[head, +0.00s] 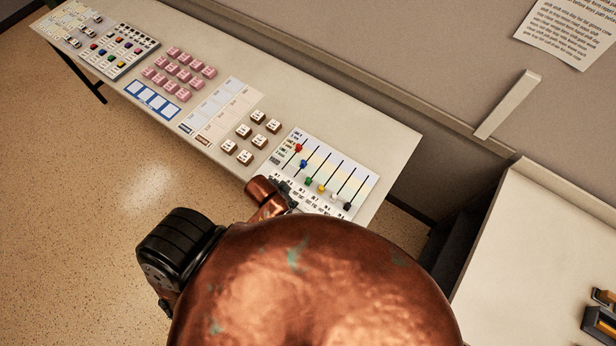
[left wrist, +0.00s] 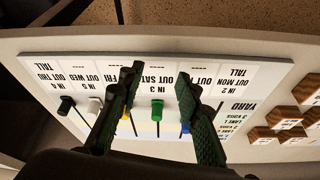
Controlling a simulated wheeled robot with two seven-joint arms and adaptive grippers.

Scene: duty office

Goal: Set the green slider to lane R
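The green slider (head: 308,182) is a small knob on the white slider board (head: 362,183) at the near right end of the long table. It also shows in the left wrist view (left wrist: 157,110), in the column headed IN 3. My left gripper (left wrist: 160,72) is open over the board, with one dark finger on each side of the green knob and a visible gap to both. I cannot tell its height above the knob. In the head view my copper arm covers the board's near edge and most of this gripper. My right gripper is not in view.
The blue knob (head: 303,163) and yellow knob (head: 321,188) flank the green one; in the left wrist view the fingers partly cover them. Red (head: 298,148), white (head: 334,195) and black (head: 347,206) knobs share the board. Brown-and-white blocks (head: 244,131) stand left of it.

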